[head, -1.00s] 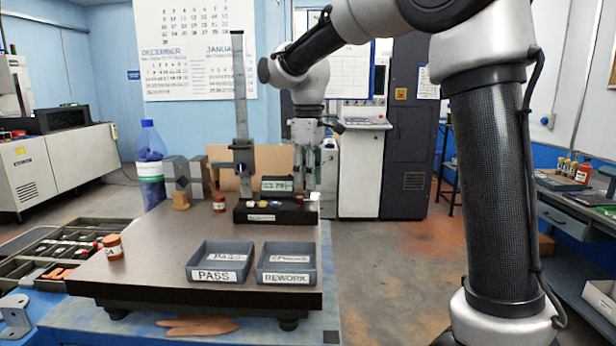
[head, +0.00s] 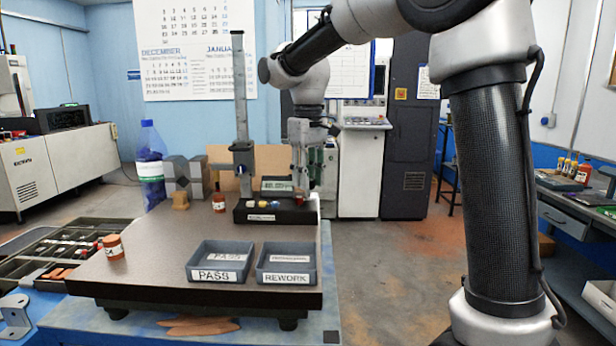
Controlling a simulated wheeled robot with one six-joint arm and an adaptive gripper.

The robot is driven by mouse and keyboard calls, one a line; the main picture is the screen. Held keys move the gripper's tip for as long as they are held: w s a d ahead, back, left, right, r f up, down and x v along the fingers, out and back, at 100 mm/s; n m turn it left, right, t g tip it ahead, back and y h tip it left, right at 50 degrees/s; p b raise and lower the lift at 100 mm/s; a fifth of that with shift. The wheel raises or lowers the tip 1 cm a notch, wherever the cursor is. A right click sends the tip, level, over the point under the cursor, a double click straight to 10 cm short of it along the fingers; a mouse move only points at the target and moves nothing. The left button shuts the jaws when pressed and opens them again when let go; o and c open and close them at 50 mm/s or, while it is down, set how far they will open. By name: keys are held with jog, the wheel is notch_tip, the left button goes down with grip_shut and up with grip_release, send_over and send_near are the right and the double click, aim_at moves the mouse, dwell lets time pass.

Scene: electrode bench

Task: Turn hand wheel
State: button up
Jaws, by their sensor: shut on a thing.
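A height gauge stands on the granite plate, with a tall grey column (head: 240,95), a carriage (head: 243,155) on it and a dark base (head: 262,214). A small display (head: 277,185) sits above the base. My gripper (head: 302,188) points down at the right end of the gauge, beside the display. It is shut on the hand wheel there, which is small and mostly hidden by the fingers. The readout is too blurred to read.
Grey PASS (head: 219,277) and REWORK (head: 286,277) trays stand at the plate's front. Grey blocks (head: 186,178) stand behind. The middle of the granite plate (head: 160,250) is clear.

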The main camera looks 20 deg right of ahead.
dwell(0.3)
jog(key=o, duration=1)
jog(key=shift+o, duration=0.2)
jog(key=shift+r, duration=0.15)
notch_tip(320, 180, up, 12)
